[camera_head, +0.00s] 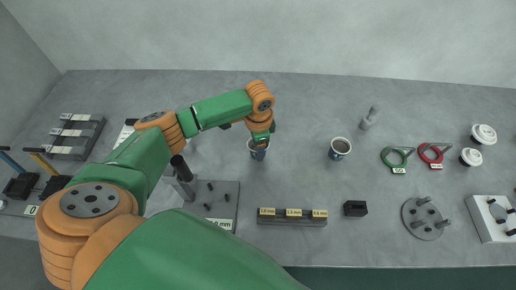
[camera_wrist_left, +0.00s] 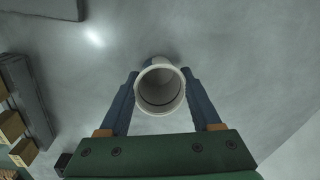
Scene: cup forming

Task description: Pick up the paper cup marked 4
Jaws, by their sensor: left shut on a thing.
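My left gripper (camera_head: 261,138) reaches in from the left and is over a paper cup (camera_head: 257,153) near the middle of the table. In the left wrist view, its two fingers (camera_wrist_left: 160,98) sit on either side of the cup, shut on its wall. The cup (camera_wrist_left: 160,67) has a white rim, and its open mouth faces the wrist camera. I cannot read a number on it. A second paper cup (camera_head: 340,148), dark blue with a pale rim, stands upright to the right, apart from the gripper. My right gripper is not in view.
A block with yellow labels (camera_head: 292,217) and a small black block (camera_head: 355,208) lie nearer me. Green (camera_head: 398,158) and red (camera_head: 432,153) ring tools lie to the right. A grey plate with a post (camera_head: 221,199) is under my arm's left side. The table between the cups is clear.

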